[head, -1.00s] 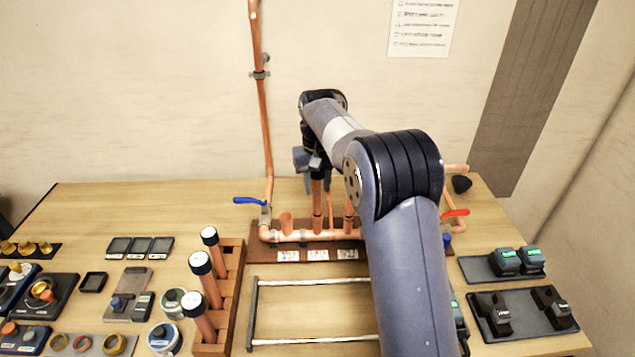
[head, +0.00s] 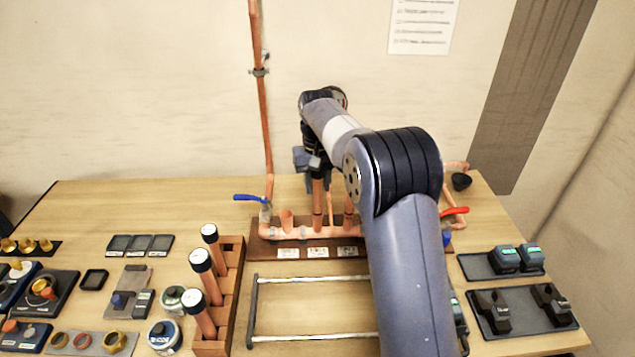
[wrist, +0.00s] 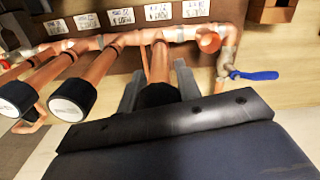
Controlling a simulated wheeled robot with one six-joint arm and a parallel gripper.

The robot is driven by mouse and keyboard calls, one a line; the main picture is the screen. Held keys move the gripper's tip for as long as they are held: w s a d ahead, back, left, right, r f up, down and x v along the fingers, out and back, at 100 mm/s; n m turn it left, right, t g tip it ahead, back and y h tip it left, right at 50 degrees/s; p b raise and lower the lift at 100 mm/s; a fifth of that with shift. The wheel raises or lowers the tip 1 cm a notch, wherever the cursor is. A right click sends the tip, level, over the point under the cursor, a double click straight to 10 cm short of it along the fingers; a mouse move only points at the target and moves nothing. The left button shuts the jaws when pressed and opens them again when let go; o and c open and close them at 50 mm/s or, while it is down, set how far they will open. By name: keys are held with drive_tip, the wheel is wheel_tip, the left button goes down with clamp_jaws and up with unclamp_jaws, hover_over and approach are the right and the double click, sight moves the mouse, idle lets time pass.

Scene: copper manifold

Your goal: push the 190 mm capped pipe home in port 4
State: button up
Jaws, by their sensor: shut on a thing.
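My gripper (head: 317,171) is shut on an upright copper pipe (head: 317,204) above the manifold (head: 335,233). In the wrist view, my gripper (wrist: 158,88) has its grey fingers on both sides of the held pipe (wrist: 160,62). The pipe's upper end is dark and its cap is hidden by the gripper. Its lower end meets the port second from the blue valve. How deep it sits I cannot tell, and the port numbers are unreadable. An empty port (wrist: 209,42) is beside it. Two capped pipes (wrist: 73,100) (wrist: 17,98) stand in the ports on the other side.
A blue-handled valve (head: 250,198) and a red-handled valve (head: 454,211) flank the manifold. A wooden rack (head: 229,285) holds several white-capped pipes at the front left. A metal frame (head: 254,305) lies in front. Battery trays (head: 478,268) are at the right.

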drive_tip(key=o, duration=1.1)
drive_tip(key=shift+c, duration=0.2)
drive_tip(key=shift+o, duration=0.5)
drive_tip(key=shift+f, duration=0.1)
drive_tip(key=o, duration=0.4)
drive_tip(key=shift+r, duration=3.55)
drive_tip(key=shift+f, duration=3.55)
